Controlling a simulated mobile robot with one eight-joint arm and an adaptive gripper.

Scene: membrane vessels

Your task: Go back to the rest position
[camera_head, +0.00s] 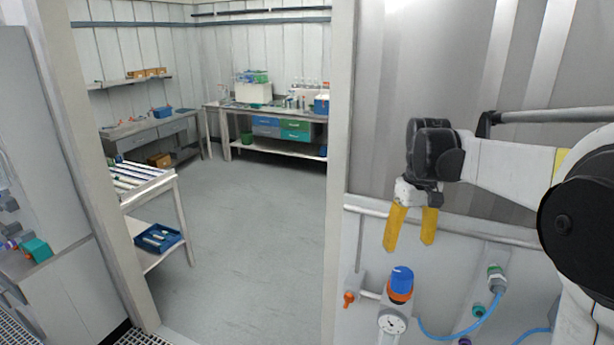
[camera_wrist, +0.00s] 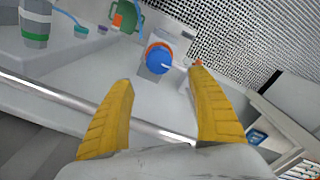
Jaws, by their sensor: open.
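My gripper (camera_head: 409,244) hangs pointing down at the right of the head view, in front of a metal wall panel. Its two yellow fingers are apart with nothing between them. In the wrist view the open fingers (camera_wrist: 163,112) frame a blue and orange knob (camera_wrist: 159,58). The same knob (camera_head: 401,284) shows in the head view a little below the fingertips, and the fingers do not touch it. My white arm reaches in from the right edge.
Below the knob is a round gauge (camera_head: 392,323), with a small orange valve (camera_head: 349,298) left of it. A horizontal pipe (camera_head: 470,228) runs behind the gripper. A doorway at left opens onto clear grey floor (camera_head: 255,215), with benches (camera_head: 155,125) beyond.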

